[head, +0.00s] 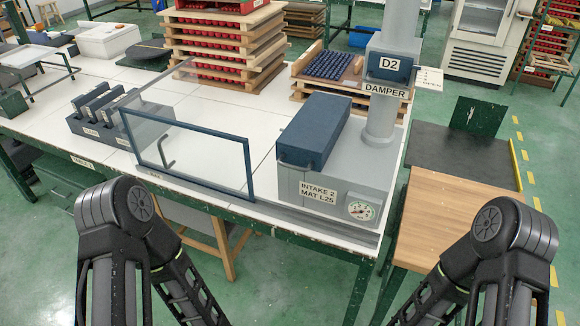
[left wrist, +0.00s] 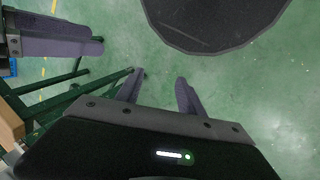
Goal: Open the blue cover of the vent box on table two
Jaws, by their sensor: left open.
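The vent box (head: 345,190) is grey, labelled "INTAKE 2 MAT L25", with a round dial on its front. It stands at the right end of the white table (head: 225,105) in the head view. Its blue cover (head: 314,130) lies shut on top, with a small handle at its lower left. My left gripper (left wrist: 160,88) is open and empty above the green floor in the left wrist view, away from the box. What looks like my right gripper (left wrist: 102,44) shows side-on at that view's upper left; its jaw gap cannot be made out. Neither gripper shows in the head view.
A clear framed panel (head: 190,155) stands left of the box. A grey duct (head: 382,110) marked "D2 DAMPER" rises behind it. Stacked racks (head: 225,50) and a dark holder (head: 105,115) share the table. A wood-topped bench (head: 440,215) stands to the right.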

